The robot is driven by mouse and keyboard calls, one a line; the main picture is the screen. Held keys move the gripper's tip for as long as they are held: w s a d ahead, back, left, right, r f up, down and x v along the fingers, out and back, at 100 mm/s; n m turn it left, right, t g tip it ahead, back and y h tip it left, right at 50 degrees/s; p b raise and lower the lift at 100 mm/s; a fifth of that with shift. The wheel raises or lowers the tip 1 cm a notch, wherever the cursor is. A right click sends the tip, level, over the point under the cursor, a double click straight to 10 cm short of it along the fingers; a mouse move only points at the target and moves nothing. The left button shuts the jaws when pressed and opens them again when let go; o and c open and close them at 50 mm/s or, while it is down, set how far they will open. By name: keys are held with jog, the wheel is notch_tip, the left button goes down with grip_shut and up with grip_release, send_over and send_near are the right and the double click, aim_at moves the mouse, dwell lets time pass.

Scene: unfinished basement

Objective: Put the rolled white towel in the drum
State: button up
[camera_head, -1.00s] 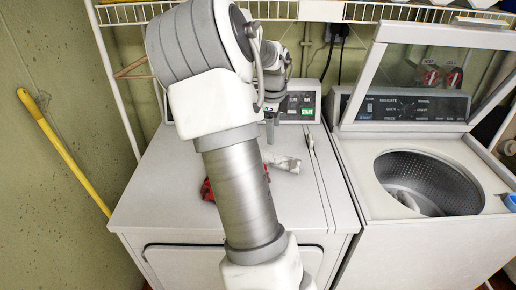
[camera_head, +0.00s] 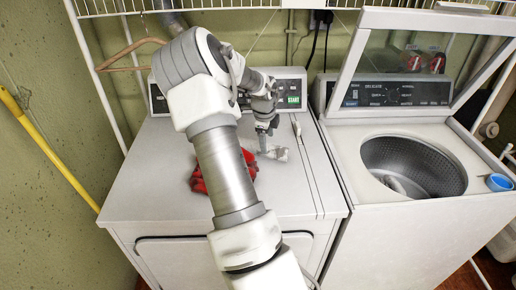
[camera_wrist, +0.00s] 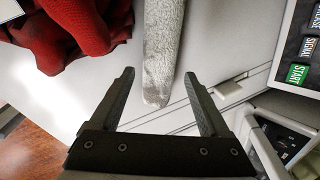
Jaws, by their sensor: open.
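The rolled white towel (camera_head: 280,154) lies on top of the left white machine (camera_head: 160,185), near its control panel. The metal drum (camera_head: 440,168) is in the right machine, whose lid is raised.
Red cloth (camera_head: 199,181) lies beside the towel, partly behind my arm; it also shows in the wrist view (camera_wrist: 85,25). The raised lid (camera_head: 415,60) stands behind the drum. A blue cup (camera_head: 499,182) sits at the right machine's edge. A wire shelf hangs above.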

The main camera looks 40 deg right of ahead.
aim_at(268, 145)
jog(key=x, duration=0.5)
jog(key=shift+w+d, duration=0.1)
jog(key=c, duration=1.3)
jog(key=shift+o, duration=0.2)
jog(key=shift+r, duration=0.15)
